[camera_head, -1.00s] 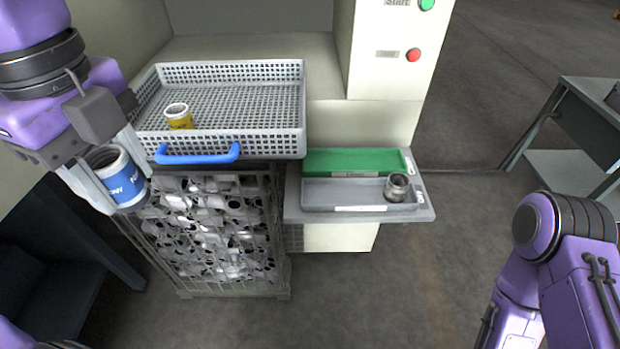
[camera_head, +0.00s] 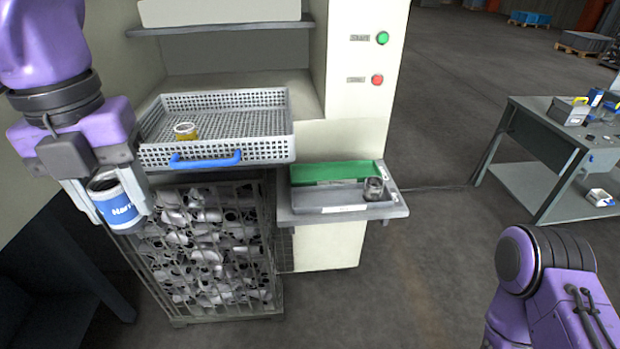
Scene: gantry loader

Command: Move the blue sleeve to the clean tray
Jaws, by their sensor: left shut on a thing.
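The blue sleeve (camera_head: 117,207), a short hollow cylinder with a blue band and white lettering, is in my left gripper (camera_head: 112,202). The gripper is shut on it, one finger on each side, at the left, in front of the basket and above the wire cage. The sleeve stands roughly upright, slightly tilted. Two trays sit on the shelf at the machine's front: a green tray (camera_head: 335,172) behind and a grey tray (camera_head: 320,199) in front. I cannot read their labels to tell which is the clean one. My right arm shows at the lower right; its gripper is out of the picture.
A yellow-banded sleeve (camera_head: 186,132) stands in the perforated basket (camera_head: 270,150) with a blue handle (camera_head: 205,161). A dark metal sleeve (camera_head: 373,189) stands at the grey tray's right end. A wire cage (camera_head: 215,250) full of parts is below. The green tray looks empty.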

